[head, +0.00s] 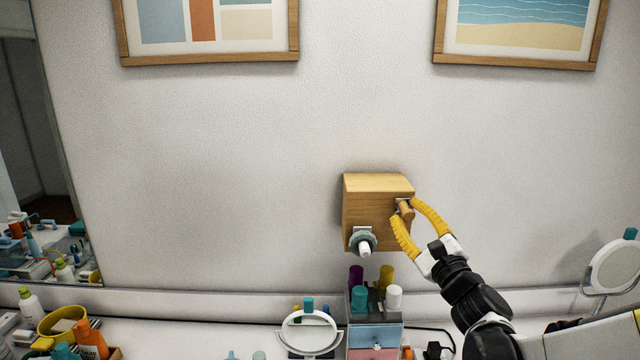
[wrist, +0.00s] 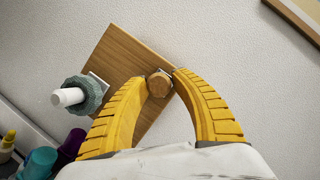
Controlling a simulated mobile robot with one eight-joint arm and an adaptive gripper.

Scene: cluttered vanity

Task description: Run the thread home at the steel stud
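A wooden box (head: 365,208) is fixed to the wall. At its lower left, a teal-grey ridged nut (head: 362,240) sits around a pale stud (head: 365,250). The nut (wrist: 85,94) and the stud's protruding end (wrist: 66,97) also show in the wrist view, left of my gripper. A round wooden peg (wrist: 159,84) sticks out at the box's right side from a small metal plate. My gripper (head: 404,211) has its yellow fingers on both sides of this peg, the tips seemingly touching it. My gripper is apart from the nut. The nut's seat against the box is hidden.
Below the box stands an organizer (head: 375,335) with several coloured bottles. A small round mirror (head: 310,333) is left of it, and another mirror (head: 613,265) stands at the far right. Bottles crowd the left. The wall around the box is clear.

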